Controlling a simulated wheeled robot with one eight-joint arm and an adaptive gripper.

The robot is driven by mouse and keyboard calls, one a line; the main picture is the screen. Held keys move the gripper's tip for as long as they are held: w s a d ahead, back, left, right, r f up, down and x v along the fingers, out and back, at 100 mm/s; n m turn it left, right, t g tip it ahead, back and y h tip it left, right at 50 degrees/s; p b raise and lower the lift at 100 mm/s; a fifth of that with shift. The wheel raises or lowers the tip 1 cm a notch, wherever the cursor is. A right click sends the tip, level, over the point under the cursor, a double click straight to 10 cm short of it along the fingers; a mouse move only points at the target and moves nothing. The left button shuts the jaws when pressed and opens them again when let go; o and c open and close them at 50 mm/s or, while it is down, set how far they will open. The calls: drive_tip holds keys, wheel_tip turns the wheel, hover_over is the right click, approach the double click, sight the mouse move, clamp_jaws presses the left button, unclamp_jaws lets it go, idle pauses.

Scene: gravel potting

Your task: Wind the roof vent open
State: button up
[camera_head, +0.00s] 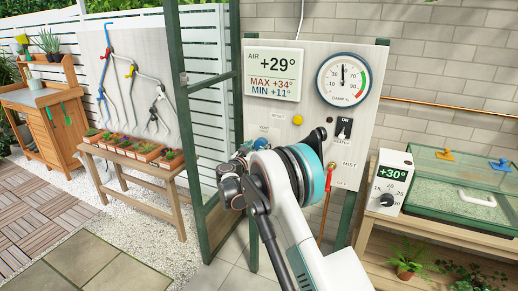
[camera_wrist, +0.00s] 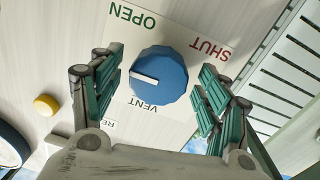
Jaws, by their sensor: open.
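The blue vent knob (camera_wrist: 165,75) sits on a white plate (camera_wrist: 190,38) on the panel in the wrist view. Its white pointer points left in that view, between the inverted words OPEN at upper left and VENT below. SHUT is at upper right. My gripper (camera_wrist: 160,78) is open, with one green-padded finger on each side of the knob. A gap shows between each finger and the knob. In the head view my arm covers much of the knob's area, and my gripper (camera_head: 240,152) is at the panel's left edge. The roof vent is not seen.
The control panel (camera_head: 318,60) also bears a yellow button (camera_head: 297,119), a heater switch (camera_head: 344,128), a red mist lever (camera_head: 327,188) and a round gauge (camera_head: 343,78). A green door frame (camera_head: 182,130) stands close on the left. A thermostat box (camera_head: 390,180) stands at right.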

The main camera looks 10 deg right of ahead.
drive_tip(key=v, duration=1.2)
drive_tip(key=s+d+r+n+g+y, duration=0.1)
drive_tip(key=s+d+r+g+y, duration=0.15)
drive_tip(key=s+d+r, duration=0.55)
drive_tip(key=s+d+r+n+g+y, duration=0.2)
drive_tip(key=s+d+r+g, duration=0.15)
drive_tip(key=s, duration=0.85)
drive_tip(key=s+a+f+n+y, duration=0.1)
drive_tip(key=s+f+y, duration=0.1)
drive_tip(key=s, duration=1.3)
drive_tip(key=s+a+f+n+y, duration=0.2)
drive_tip(key=s+y, duration=0.3)
drive_tip(key=s, duration=1)
drive_tip(key=shift+s+a+f+g, duration=0.15)
drive_tip(key=shift+s+f+g, duration=0.25)
drive_tip(key=shift+f, duration=0.15)
